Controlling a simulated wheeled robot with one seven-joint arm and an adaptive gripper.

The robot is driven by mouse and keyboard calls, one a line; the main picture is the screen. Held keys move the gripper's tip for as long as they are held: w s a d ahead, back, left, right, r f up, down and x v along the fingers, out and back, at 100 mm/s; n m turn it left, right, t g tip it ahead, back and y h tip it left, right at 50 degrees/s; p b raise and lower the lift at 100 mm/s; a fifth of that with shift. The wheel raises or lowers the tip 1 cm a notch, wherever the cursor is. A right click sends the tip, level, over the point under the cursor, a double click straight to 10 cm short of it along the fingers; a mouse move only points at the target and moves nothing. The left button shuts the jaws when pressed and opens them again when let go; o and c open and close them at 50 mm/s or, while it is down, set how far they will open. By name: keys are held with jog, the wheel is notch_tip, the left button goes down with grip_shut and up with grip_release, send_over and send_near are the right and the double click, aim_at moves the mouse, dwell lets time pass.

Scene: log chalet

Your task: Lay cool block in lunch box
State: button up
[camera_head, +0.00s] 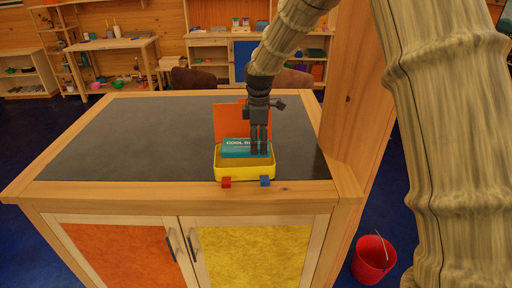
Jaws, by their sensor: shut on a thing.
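The lunch box (244,173) is a yellow tray with an open orange lid (228,119) standing up at its back. It sits near the front right edge of the dark counter top. A red clasp and a blue clasp show at its front. The cool block (236,148) is teal with white lettering and is at the box's opening, its lower part hidden by the front wall. My gripper (260,151) points down over the right half of the box, shut on the cool block and covering part of it. I cannot tell whether the block touches the box floor.
The counter top (130,135) is clear to the left of the box. A wooden post (350,90) rises close on the right. A red bucket (373,259) stands on the floor at right. Shelves and a wooden table (112,44) are at the back.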

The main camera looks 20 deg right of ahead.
jog(key=shift+w+a+r, duration=0.1)
jog(key=shift+w+a, duration=0.2)
jog(key=shift+a, duration=0.05)
notch_tip(320, 180, down, 3)
jog(key=shift+a+p, duration=0.1)
jog(key=shift+p, duration=1.1)
jog(key=shift+f, duration=0.4)
jog(key=shift+f, duration=0.55)
jog(key=o, duration=1.3)
notch_tip(320, 180, up, 13)
jog(key=b, duration=0.4)
jog(key=shift+r, duration=0.1)
